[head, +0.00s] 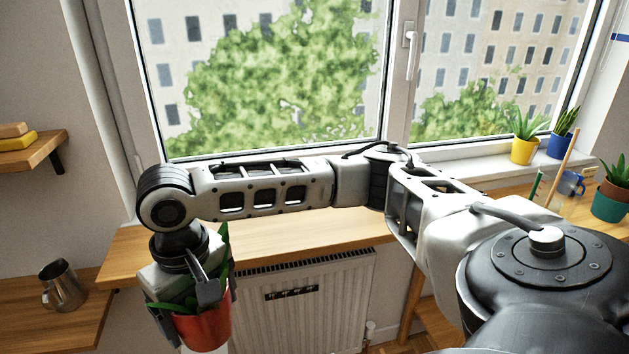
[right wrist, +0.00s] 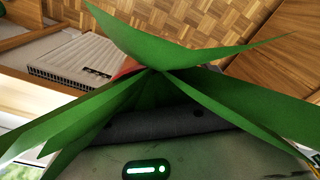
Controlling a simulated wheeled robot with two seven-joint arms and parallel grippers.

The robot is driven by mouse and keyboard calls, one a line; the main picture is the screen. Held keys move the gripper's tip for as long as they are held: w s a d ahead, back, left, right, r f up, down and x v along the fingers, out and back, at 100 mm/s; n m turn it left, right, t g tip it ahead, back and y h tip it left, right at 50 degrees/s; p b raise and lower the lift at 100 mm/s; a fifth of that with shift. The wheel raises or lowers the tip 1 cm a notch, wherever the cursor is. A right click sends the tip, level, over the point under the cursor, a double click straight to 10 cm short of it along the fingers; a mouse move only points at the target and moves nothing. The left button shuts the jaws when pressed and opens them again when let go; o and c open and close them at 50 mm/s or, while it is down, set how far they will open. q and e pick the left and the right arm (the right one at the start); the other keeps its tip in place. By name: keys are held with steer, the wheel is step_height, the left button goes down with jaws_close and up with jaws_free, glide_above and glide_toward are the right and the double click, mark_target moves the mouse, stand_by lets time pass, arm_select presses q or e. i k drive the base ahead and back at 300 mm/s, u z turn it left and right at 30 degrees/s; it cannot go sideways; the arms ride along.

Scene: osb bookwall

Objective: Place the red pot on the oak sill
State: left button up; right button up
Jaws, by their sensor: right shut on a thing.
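The red pot (head: 210,329) with a green plant hangs at the lower left of the head view. My right gripper (head: 188,304) is shut on it and points down. The pot is in front of the oak sill (head: 300,232), lower in the picture than the sill's front edge and apart from it. The sill runs under the window, and its visible part is bare. In the right wrist view, the green leaves (right wrist: 150,60) cover most of the picture, and only a sliver of the red pot (right wrist: 128,67) shows. My left gripper is not in view.
A white radiator (head: 305,300) is below the sill. A steel jug (head: 62,287) stands on a wooden surface at left. A yellow pot (head: 524,150) and a blue pot (head: 558,146) stand on the white ledge at right. My right arm crosses in front of the window.

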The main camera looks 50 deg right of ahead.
mark_target(274, 229)
steer(key=z, duration=0.8)
steer(key=i, duration=1)
